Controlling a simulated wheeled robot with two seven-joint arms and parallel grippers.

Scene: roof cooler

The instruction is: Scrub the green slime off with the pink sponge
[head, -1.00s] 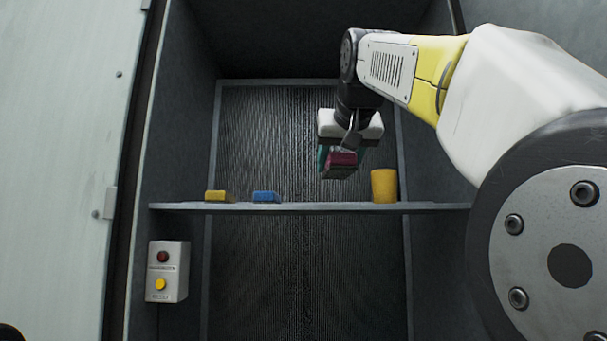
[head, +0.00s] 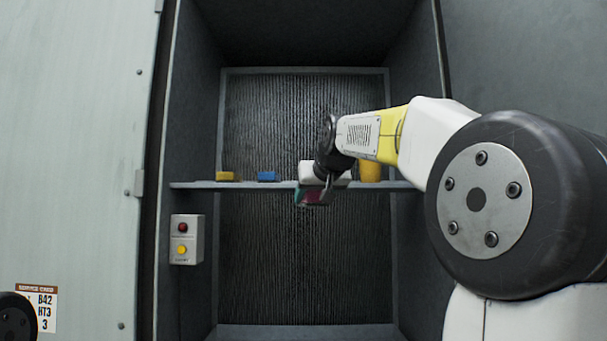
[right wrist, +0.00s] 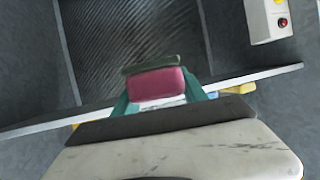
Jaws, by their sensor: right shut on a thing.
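The pink sponge (right wrist: 157,84), with a dark green layer on its far side, is between the teal fingers of my right gripper (right wrist: 160,97) in the right wrist view. In the head view the right gripper (head: 312,196) hangs at the shelf's front edge, and the sponge (head: 316,198) is small and partly hidden by the fingers. The sponge looks clear of the dark ribbed pad (head: 300,265) behind. I cannot make out any green slime on the pad. My left gripper is not in view.
A narrow shelf (head: 200,185) crosses the housing. A yellow block (head: 226,176) and a blue block (head: 267,176) lie on its left; a yellow cup (head: 370,171) stands at right. A button box (head: 187,239) is on the left wall. Below the shelf is open room.

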